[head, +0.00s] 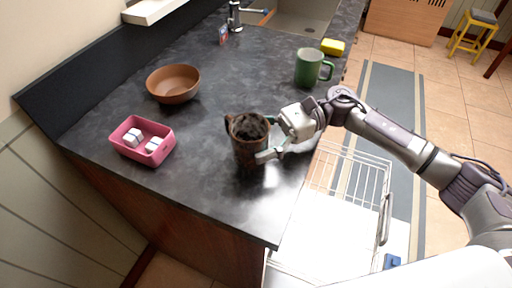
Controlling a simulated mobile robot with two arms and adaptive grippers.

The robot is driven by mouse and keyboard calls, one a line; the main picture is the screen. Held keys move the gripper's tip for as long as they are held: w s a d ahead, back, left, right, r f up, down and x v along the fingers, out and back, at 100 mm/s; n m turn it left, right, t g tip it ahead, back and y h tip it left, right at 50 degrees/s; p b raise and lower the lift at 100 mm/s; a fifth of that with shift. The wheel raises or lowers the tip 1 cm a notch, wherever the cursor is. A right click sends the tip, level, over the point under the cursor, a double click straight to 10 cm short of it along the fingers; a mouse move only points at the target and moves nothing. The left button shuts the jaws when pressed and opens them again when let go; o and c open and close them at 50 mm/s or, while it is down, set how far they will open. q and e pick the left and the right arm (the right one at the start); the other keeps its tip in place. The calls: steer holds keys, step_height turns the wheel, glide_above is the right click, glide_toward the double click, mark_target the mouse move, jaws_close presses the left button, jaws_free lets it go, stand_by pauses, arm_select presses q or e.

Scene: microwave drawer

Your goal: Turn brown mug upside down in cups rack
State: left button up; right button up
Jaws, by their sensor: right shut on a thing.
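The brown mug (247,150) is upright on the dark counter, near its front edge, with its open top facing up and its handle to the left. My right gripper (268,137) reaches in from the right and is shut on the mug's right side. The cups rack, a wire rack (350,172), is pulled out below the counter's front edge, to the right of the mug. The rack looks empty where it shows. My left gripper is not in view.
A pink bin (122,147) with white items and a brown bowl (173,84) stand left on the counter. A green mug (308,68) and a yellow sponge (333,47) stand at the back right, near the sink (303,14). A yellow stool (473,33) stands far off.

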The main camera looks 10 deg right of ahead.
mark_target(255, 125)
steer(key=shift+r+p, duration=0.85)
steer(key=shift+r, duration=2.75)
steer(key=shift+r+m+p, duration=0.2)
steer(key=shift+m+p, duration=0.25)
steer(key=shift+m, duration=0.15)
steer(key=m+p, duration=0.1)
steer(key=m, duration=0.2)
steer(key=shift+g+p, duration=0.3)
steer(key=shift+p, duration=0.05)
steer(key=shift+m, duration=0.5)
steer(key=shift+f, duration=0.2)
